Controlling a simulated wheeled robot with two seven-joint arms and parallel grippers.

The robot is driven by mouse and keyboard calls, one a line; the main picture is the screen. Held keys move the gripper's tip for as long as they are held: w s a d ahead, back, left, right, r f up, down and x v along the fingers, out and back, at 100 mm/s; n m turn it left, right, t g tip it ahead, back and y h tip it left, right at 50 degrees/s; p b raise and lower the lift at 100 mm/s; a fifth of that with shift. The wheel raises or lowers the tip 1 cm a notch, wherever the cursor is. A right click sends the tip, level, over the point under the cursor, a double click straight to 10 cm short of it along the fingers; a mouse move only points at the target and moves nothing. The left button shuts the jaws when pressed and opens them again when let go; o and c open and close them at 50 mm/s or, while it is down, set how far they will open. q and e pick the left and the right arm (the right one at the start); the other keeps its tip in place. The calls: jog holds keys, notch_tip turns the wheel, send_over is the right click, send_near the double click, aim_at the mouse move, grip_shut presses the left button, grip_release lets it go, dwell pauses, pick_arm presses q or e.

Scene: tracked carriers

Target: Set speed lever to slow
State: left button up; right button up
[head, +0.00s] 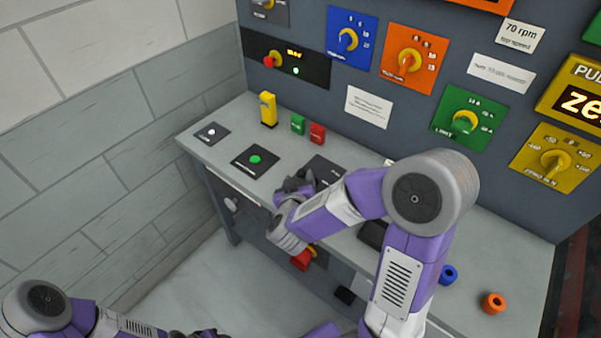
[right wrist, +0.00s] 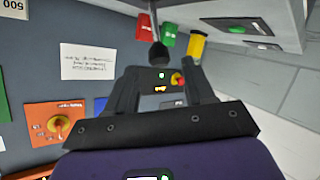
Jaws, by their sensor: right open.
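The speed lever appears to be the black knob on a thin metal rod (right wrist: 158,52) in the right wrist view. It lies in line with the gap between my right fingertips; I cannot tell whether they touch it. My right gripper (right wrist: 161,74) is open. In the head view my right gripper (head: 298,186) is over the front of the bench, beside a dark plate (head: 326,170), and the lever is hidden there. My left gripper (head: 200,333) is barely in view at the bottom edge, and its fingers cannot be made out.
The grey bench (head: 225,150) carries a white button (head: 212,132), a green button (head: 255,159), a yellow block (head: 268,109), and green (head: 298,124) and red (head: 317,133) pieces. Blue (head: 448,274) and orange (head: 493,303) rings lie right. Dial panels cover the wall behind.

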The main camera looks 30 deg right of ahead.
aim_at(301, 174)
jog(key=b+x, duration=0.1)
jog(key=x, duration=0.5)
jog(key=shift+w, duration=0.1)
jog(key=shift+c, duration=0.3)
grip_shut()
